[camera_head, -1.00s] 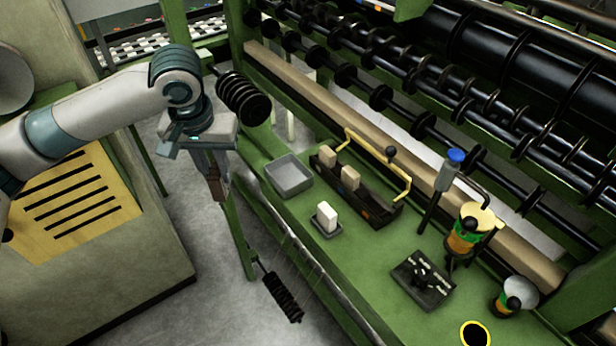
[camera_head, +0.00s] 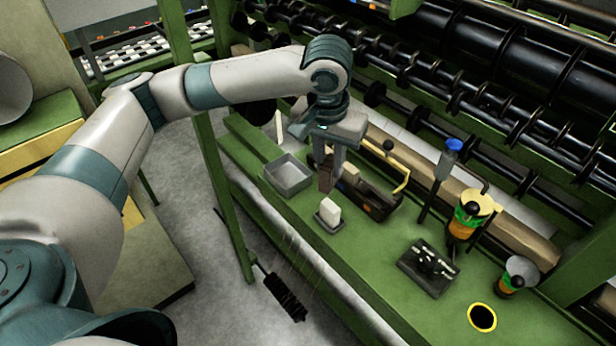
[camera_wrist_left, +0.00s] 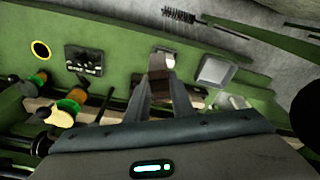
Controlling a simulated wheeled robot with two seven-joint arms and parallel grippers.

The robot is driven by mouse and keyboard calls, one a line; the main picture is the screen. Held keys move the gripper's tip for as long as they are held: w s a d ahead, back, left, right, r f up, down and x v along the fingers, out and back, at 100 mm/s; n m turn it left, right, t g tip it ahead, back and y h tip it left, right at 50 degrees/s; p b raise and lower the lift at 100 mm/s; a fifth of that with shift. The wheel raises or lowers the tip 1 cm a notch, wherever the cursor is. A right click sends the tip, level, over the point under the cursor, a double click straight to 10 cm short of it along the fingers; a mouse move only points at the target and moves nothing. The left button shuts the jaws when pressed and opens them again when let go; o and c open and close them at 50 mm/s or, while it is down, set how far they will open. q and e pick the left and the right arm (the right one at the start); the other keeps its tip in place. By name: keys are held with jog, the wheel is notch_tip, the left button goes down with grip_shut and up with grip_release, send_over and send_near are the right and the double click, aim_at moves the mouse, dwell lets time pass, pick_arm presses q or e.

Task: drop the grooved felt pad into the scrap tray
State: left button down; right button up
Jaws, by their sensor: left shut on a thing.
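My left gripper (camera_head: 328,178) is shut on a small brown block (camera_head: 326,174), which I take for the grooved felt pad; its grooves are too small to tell. In the left wrist view the block (camera_wrist_left: 157,88) shows between the fingertips. The scrap tray, which seems to be the empty grey open tray (camera_head: 288,174), sits on the green bench just left of the gripper in the head view. The same tray (camera_wrist_left: 217,70) is right of the fingertips in the wrist view. The held block is above the bench, beside the tray, not over it. My right gripper is not in view.
A white block (camera_head: 329,212) stands in a small dark holder just in front of the gripper. A dark caddy (camera_head: 378,204) with a yellow handle (camera_head: 403,178) and tan blocks is close on the right. A dark tool block (camera_head: 428,267) and colourful spools (camera_head: 467,222) stand farther right.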

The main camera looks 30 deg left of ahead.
pick_arm(q)
jog(key=shift+d, duration=0.3)
jog(key=shift+w, duration=0.1)
jog(key=shift+w+a, duration=0.1)
jog(key=shift+w, duration=0.35)
jog(key=w+a+f+n+p, duration=0.35)
jog(key=w+a, duration=0.25)
jog(key=w, duration=0.4)
jog(key=w+a+f+n+y+p, duration=0.1)
jog(key=w+a+f+n+p, duration=0.1)
jog(key=a+f, duration=0.9)
jog(key=w+a+n, duration=0.1)
jog(key=a+n, duration=0.1)
jog(key=a, duration=0.2)
jog(key=shift+a+f+p, duration=0.3)
jog(key=shift+p, duration=0.05)
